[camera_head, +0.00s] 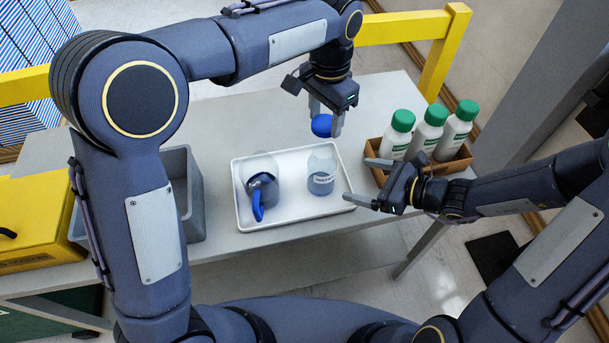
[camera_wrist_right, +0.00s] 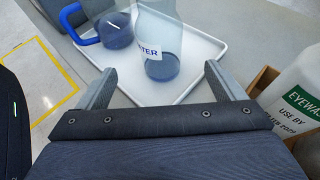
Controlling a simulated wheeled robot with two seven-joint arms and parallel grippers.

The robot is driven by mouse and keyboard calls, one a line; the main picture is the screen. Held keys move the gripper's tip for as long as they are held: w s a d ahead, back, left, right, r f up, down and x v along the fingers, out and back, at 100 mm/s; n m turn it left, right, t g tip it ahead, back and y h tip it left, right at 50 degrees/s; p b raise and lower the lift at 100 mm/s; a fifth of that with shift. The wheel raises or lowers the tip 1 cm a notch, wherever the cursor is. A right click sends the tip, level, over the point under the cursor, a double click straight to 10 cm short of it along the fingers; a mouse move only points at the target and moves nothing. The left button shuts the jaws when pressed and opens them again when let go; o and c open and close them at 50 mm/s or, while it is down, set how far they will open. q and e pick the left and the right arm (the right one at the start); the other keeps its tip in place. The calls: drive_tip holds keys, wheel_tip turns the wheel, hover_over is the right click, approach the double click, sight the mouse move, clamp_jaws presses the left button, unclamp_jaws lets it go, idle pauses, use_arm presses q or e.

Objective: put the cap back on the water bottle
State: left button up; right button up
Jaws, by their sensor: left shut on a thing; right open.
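The water bottle (camera_head: 321,180) is clear with some bluish liquid and stands upright on a white tray (camera_head: 293,217). Its top is uncapped. My left gripper (camera_head: 325,122) is shut on the blue cap (camera_head: 321,127), held above the bottle and apart from its mouth. My right gripper (camera_head: 356,180) is open, just right of the bottle. In the right wrist view the bottle (camera_wrist_right: 160,50) is ahead of the spread fingers (camera_wrist_right: 158,78), not gripped; its top is cut off.
A jug with a blue handle (camera_head: 257,205) stands on the tray's left side. A brown box (camera_head: 447,166) of white eyewash bottles (camera_head: 427,134) with green caps is close to my right gripper. A grey bin (camera_head: 190,195) stands left of the tray.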

sight(322, 171)
drive_tip(key=shift+f, duration=0.1)
drive_tip(key=x, duration=1.2)
drive_tip(key=shift+w, duration=0.1)
drive_tip(key=c, duration=1.5)
use_arm(q)
drive_tip(key=shift+f, duration=2.5)
